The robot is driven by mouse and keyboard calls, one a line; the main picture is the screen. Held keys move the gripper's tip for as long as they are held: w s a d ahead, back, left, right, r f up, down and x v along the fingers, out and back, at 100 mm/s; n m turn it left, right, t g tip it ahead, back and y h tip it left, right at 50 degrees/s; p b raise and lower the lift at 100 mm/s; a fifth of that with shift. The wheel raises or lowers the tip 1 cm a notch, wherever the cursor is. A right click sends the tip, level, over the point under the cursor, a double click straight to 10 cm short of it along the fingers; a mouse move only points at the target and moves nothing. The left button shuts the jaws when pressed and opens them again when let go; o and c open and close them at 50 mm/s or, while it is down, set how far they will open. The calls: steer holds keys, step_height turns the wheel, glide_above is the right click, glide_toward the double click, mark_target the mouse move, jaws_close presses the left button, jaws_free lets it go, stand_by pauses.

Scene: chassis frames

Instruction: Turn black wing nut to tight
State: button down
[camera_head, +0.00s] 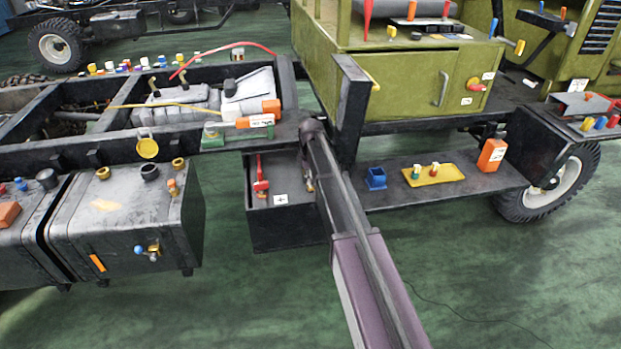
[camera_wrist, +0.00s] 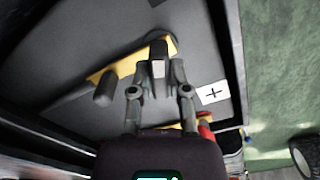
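In the wrist view my gripper (camera_wrist: 159,66) points into a dark grey open box, with a finger on each side of a dark block (camera_wrist: 159,50) that has a light grey face. This block may be part of the black wing nut; I cannot tell whether the fingers touch it. A yellow bar-like piece (camera_wrist: 125,66) lies behind it, slanting down to the left. A black rounded peg (camera_wrist: 105,88) stands left of the fingers. In the head view my arm hides most of this spot, and the gripper (camera_head: 309,184) barely shows at the box (camera_head: 285,225).
A white plus-marked label (camera_wrist: 213,93) is right of the fingers, with a red part (camera_wrist: 206,131) below. In the head view a red-handled part (camera_head: 261,178) hangs at the box's left. A blue socket (camera_head: 375,178) and yellow plate (camera_head: 433,175) sit on the right shelf. Box walls enclose the gripper.

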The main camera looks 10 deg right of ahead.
steer(key=shift+m, duration=0.4)
steer(key=m, duration=0.2)
steer(key=shift+d+m, duration=0.1)
steer(key=shift+m, duration=0.3)
steer(key=m, duration=0.4)
steer(key=shift+m, duration=0.3)
steer(key=m, duration=0.4)
steer(key=shift+s+m, duration=0.1)
steer(key=shift+m, duration=0.2)
steer(key=m, duration=0.3)
steer(key=shift+m, duration=0.3)
steer(key=m, duration=1.2)
